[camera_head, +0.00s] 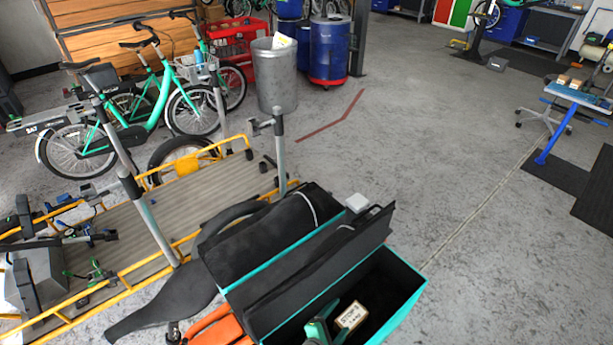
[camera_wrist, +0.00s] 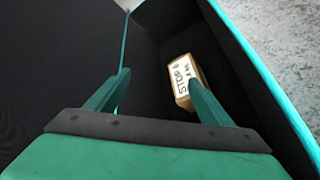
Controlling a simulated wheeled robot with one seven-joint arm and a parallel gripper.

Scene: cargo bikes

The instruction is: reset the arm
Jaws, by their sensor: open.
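My gripper (camera_wrist: 158,78) is open, its two teal fingers spread inside the black-lined cargo box (camera_wrist: 264,65). In the head view my gripper (camera_head: 322,325) shows at the bottom, inside the open cargo box (camera_head: 416,296) with a teal rim. A small tan box with a white "STOP" label (camera_wrist: 182,77) lies on the dark floor of the cargo box, beyond the right finger, which overlaps it in the wrist view. It also shows in the head view, just right of my gripper (camera_head: 351,315). I cannot tell whether the finger touches it.
Black lid panels (camera_head: 318,268) stand raised along the cargo box's left side. A yellow-railed platform (camera_head: 190,195) with grey posts lies to the left, with green bikes (camera_head: 150,105) behind. A metal bin (camera_head: 275,80) and blue drum (camera_head: 329,50) stand at the back.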

